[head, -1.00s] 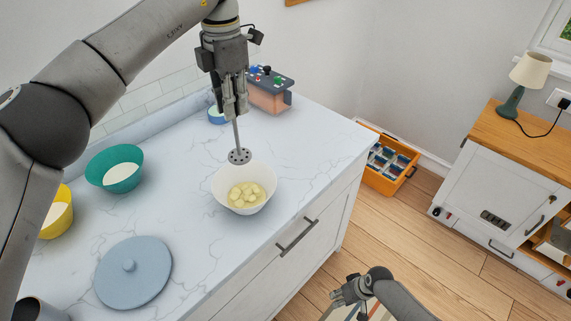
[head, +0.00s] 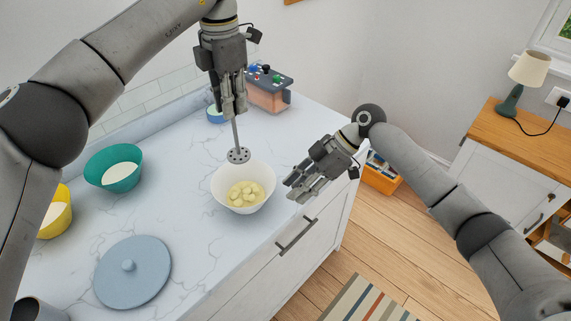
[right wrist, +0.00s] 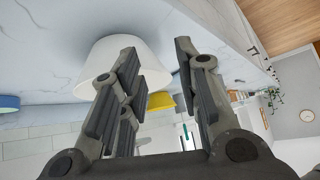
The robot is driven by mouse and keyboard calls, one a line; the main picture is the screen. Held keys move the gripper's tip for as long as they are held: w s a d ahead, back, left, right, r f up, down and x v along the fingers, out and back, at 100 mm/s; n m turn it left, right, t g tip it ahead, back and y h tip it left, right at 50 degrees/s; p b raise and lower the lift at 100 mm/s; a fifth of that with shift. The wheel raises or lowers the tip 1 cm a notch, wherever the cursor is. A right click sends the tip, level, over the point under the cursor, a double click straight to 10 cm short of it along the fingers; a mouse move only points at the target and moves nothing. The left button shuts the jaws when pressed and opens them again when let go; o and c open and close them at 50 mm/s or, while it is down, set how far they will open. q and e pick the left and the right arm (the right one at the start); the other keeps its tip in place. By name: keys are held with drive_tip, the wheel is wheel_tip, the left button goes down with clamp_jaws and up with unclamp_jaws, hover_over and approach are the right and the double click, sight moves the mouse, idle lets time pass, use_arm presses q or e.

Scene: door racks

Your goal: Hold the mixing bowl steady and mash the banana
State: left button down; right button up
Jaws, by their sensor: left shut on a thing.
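The white mixing bowl (head: 228,198) stands upright on the marble counter and holds pale yellow banana slices (head: 246,194). It also shows in the right wrist view (right wrist: 108,62). My left gripper (head: 235,108) is shut on the masher (head: 238,155), which hangs head down above the bowl's back rim. The masher's round perforated head is clear of the banana. My right gripper (head: 302,187) is to the right of the bowl with its fingers pointing toward it. In the right wrist view its fingers (right wrist: 156,54) are apart with nothing gripped between them.
A teal bowl (head: 101,179), a yellow bowl (head: 58,221) and a blue-grey lid (head: 150,279) lie to the left on the counter (head: 196,258). A small blue bowl (head: 214,118) and a box with coloured knobs (head: 268,95) stand behind. An orange crate (head: 381,184) is beyond the counter.

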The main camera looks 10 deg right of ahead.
sight(268, 192)
drive_tip(key=w+a+r+n+t+h, duration=0.2)
drive_tip(key=w+a+r+n+h, duration=0.15)
drive_tip(key=n, duration=1.05)
drive_tip(key=shift+h, duration=0.25)
drive_tip(key=x, duration=1.1)
drive_tip(key=shift+w+d+f, duration=0.2)
drive_tip(key=shift+w+d, duration=0.05)
drive_tip(key=shift+w, duration=0.1)
drive_tip(key=shift+c, duration=0.5)
clamp_jaws()
